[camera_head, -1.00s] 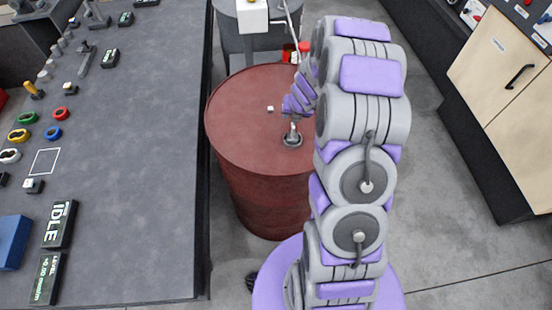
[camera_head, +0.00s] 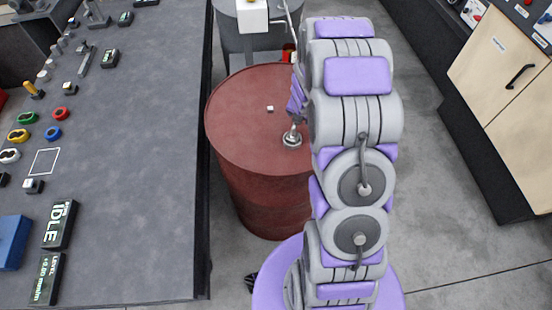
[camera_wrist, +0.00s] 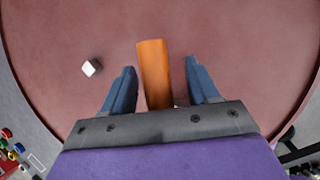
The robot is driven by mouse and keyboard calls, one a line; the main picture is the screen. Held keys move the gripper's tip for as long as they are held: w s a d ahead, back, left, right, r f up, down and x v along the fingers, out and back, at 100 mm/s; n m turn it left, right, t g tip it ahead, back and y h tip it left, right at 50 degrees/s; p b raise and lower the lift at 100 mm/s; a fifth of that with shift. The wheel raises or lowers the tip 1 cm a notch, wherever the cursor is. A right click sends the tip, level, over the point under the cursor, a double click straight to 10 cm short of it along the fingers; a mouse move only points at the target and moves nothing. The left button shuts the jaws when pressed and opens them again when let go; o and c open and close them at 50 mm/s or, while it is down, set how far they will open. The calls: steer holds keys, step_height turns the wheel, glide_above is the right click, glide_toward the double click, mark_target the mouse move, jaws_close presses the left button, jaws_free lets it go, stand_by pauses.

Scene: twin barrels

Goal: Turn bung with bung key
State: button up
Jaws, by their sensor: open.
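The dark red barrel (camera_head: 245,125) stands upright beside the bench, and its lid fills most of the wrist view (camera_wrist: 230,45). A round grey metal fitting, apparently the bung (camera_head: 292,140), sits on the lid below my wrist. In the wrist view an orange bar, seemingly the bung key's handle (camera_wrist: 154,72), stands between the two blue fingers of my gripper (camera_wrist: 160,68). The fingers are open, with a visible gap on each side of the bar. My arm hides most of the gripper in the head view, and the bar's lower end is hidden in the wrist view.
A small white block (camera_head: 270,108) lies on the lid. A grey barrel (camera_head: 238,40) with a white box (camera_head: 252,16) stands behind. The dark bench (camera_head: 130,150) at left carries tools, coloured rings and displays. A wooden cabinet (camera_head: 505,80) stands at right, with clear floor before it.

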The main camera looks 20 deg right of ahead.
steer(key=w+d+r+p+v, duration=0.1)
steer(key=w+p+v, duration=0.1)
steer(key=p+v, duration=1.5)
steer(key=v, duration=0.6)
steer(key=shift+r, duration=0.45)
steer(key=shift+w+a, duration=0.1)
steer(key=shift+w, duration=0.05)
